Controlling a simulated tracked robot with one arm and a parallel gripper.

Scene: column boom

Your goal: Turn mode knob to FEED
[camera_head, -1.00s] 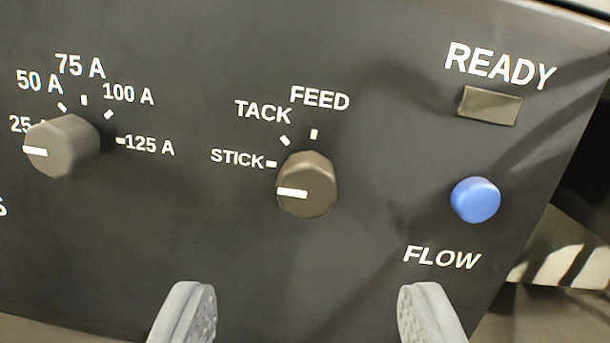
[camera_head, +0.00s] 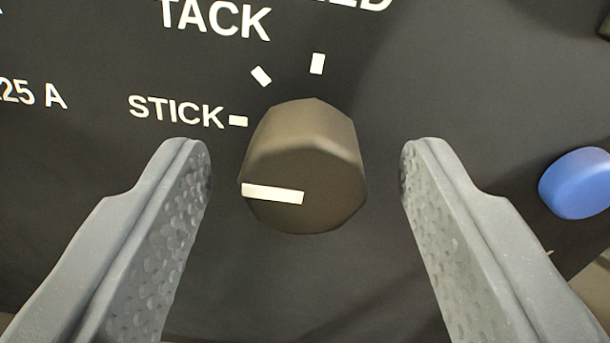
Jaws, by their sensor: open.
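The mode knob (camera_head: 305,165) is a dark brown-grey faceted knob on a dark panel, near the middle of the view. Its white pointer line (camera_head: 272,193) points left, on the side of the STICK label (camera_head: 177,111). The TACK label (camera_head: 216,18) is above left, and the FEED label (camera_head: 350,3) is mostly cut off at the top edge. A white tick (camera_head: 317,64) stands above the knob below FEED. My gripper (camera_head: 305,170) is open, with one finger on each side of the knob and a visible gap on both sides.
A blue button (camera_head: 577,183) sits on the panel (camera_head: 480,60) to the right, beyond my right finger. Part of a 125 A label (camera_head: 33,93) shows at the left edge. The panel below the knob is bare.

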